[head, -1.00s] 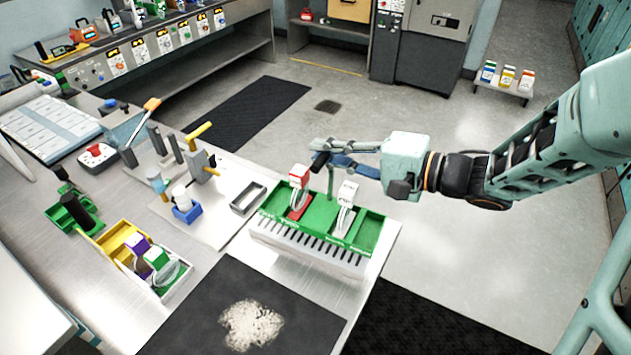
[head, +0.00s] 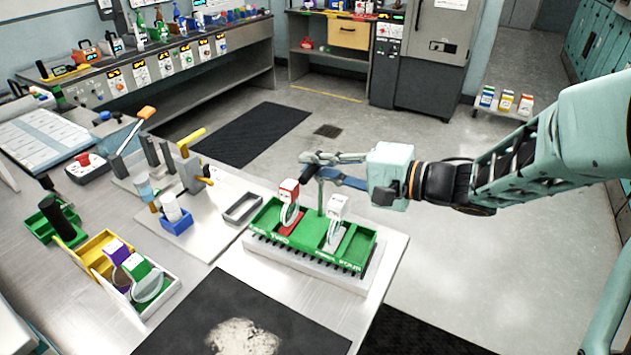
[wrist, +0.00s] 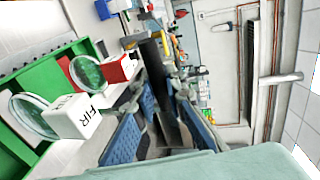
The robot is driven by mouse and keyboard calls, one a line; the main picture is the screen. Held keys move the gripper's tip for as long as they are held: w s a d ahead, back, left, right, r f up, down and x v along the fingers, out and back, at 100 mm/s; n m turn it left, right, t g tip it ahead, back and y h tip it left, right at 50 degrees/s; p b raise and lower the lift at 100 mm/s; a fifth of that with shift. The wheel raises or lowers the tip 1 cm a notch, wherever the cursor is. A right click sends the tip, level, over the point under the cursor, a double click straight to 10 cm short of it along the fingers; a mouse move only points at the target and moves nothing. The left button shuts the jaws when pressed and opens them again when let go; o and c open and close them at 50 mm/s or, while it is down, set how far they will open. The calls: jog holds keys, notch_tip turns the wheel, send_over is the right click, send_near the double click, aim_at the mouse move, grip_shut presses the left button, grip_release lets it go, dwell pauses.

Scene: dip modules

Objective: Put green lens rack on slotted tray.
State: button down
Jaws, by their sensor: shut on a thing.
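The green lens rack (head: 278,234) sits over the white slotted tray (head: 318,278) on the near bench in the head view. The tray's dark slots show along the front edge under the rack; whether the rack is fully seated is hard to tell. The rack holds a red-and-white lens piece (head: 289,191) and a white lens piece (head: 338,206) with clear round lenses. My gripper (head: 320,168) is shut on the rack's upright green post between them. In the wrist view the rack (wrist: 35,88) and the white piece (wrist: 78,117) show beside my blue finger pads.
A small grey tray (head: 243,209) lies just left of the rack. A blue cup holder (head: 177,222) and a yellow-handled press (head: 190,165) stand further left. A dark mat (head: 240,315) lies in front. A white bin (head: 150,305) with purple and green pieces is at front left.

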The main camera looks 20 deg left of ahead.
jog(key=shift+f+b, duration=0.6)
jog(key=shift+f, duration=0.15)
jog(key=shift+r, duration=0.15)
jog(key=c, duration=2)
grip_release()
jog(key=shift+f, duration=0.2)
jog(key=shift+o, duration=0.2)
jog(key=shift+d+r, duration=0.1)
jog(key=shift+r, duration=0.05)
jog(key=w+p+v, duration=0.1)
jog(key=v, duration=1)
jog(key=shift+s+d, duration=0.4)
jog(key=shift+s, duration=0.15)
